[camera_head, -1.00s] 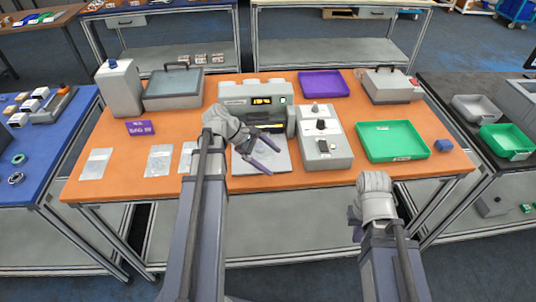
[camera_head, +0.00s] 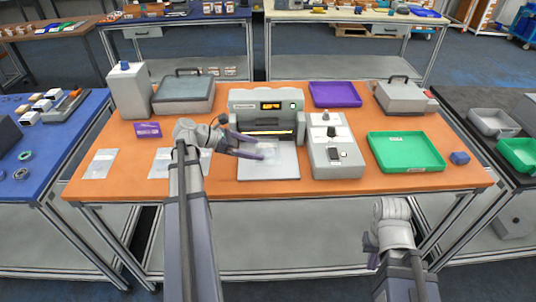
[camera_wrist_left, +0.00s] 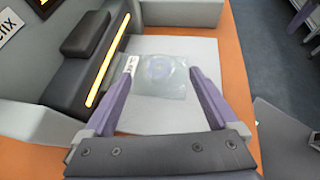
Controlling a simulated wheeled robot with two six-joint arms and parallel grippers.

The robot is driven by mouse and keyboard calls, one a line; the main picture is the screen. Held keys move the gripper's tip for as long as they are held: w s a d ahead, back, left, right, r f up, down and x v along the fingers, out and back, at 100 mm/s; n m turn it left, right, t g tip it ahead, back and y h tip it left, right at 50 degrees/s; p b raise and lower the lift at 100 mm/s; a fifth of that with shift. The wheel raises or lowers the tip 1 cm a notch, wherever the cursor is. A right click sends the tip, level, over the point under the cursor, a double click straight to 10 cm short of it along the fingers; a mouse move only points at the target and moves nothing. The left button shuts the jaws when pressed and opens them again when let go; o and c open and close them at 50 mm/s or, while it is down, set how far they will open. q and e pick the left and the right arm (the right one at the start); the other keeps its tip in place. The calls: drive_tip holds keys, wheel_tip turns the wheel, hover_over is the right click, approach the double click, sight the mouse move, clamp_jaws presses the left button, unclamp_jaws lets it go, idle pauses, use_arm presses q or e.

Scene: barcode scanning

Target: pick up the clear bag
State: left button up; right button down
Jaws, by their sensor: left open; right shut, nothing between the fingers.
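A clear bag (camera_wrist_left: 163,80) with a small barcode label and a faint round item inside lies on the pale plate (camera_wrist_left: 205,50) of a grey machine. In the head view the bag is hard to make out on the plate (camera_head: 284,168), near my left fingertips. My left gripper (camera_head: 266,150) is open and empty, reaching over the plate from the left. In the left wrist view its purple fingers stand on either side of the bag, apart from each other. My right gripper (camera_head: 371,252) is shut and empty, low in front of the table.
The grey machine (camera_head: 267,105) has a lit slot behind the plate. Other flat clear bags (camera_head: 101,164) lie at the table's left. A grey box device (camera_head: 336,160) stands right of the plate, then a green tray (camera_head: 405,150). A purple tray (camera_head: 335,95) is behind.

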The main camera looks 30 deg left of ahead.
sight(267, 151)
use_arm(q)
drive_tip(key=b+x, duration=0.2)
drive_tip(key=x, duration=0.2)
drive_tip(key=shift+w+f+b, duration=0.3)
drive_tip(key=shift+f+b, duration=0.05)
drive_tip(key=shift+f, duration=0.05)
drive_tip(key=shift+w+d, duration=0.1)
drive_tip(key=shift+d, duration=0.1)
clamp_jaws()
idle(0.4)
